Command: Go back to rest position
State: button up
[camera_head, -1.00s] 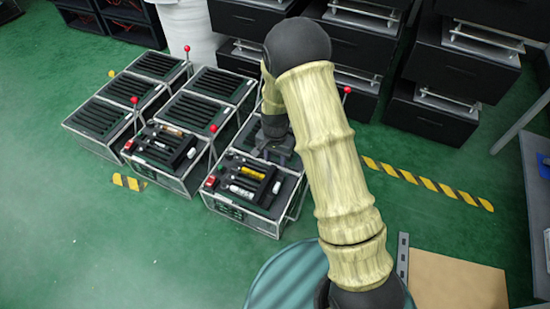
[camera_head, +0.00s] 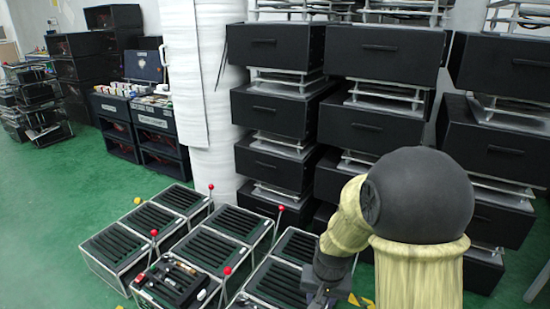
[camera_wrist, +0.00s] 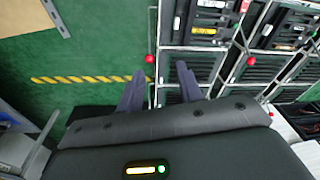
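My gripper (camera_wrist: 160,70) is open in the wrist view, with its two dark fingers apart and nothing held between them. A red lever knob (camera_wrist: 150,59) shows just past the fingertips; I cannot tell its distance from them. In the head view my gripper (camera_head: 322,288) is low in the picture, partly hidden by my arm, in front of the lever fixtures. The fixtures are black slatted boxes (camera_head: 113,245) in metal frames, with upright levers ending in red knobs (camera_head: 281,208). One box (camera_head: 172,284) at the bottom holds small parts.
Black drawer units (camera_head: 275,110) stand stacked behind the fixtures, beside a white wrapped column (camera_head: 196,80). Dark crates (camera_head: 155,125) stand further back. Green floor (camera_head: 45,200) is clear at the left. A yellow-black floor stripe (camera_wrist: 88,79) shows in the wrist view.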

jog(key=s+d+r+n+t+p, duration=0.1)
jog(key=s+d+r+n+p, duration=0.25)
jog(key=s+r, duration=0.6)
jog(key=w+p+v, duration=0.2)
jog(key=p+v, duration=1)
jog(key=w+r+p+v, duration=0.1)
jog(key=w+p+v, duration=0.2)
jog(key=p+v, duration=0.9)
jog(key=w+a+r+p+v, duration=0.1)
jog(key=w+p+v, duration=0.2)
jog(key=p+v, duration=0.9)
jog(key=shift+w+m+p, duration=0.25)
jog(key=shift+m+p, duration=0.1)
jog(key=shift+m, duration=0.1)
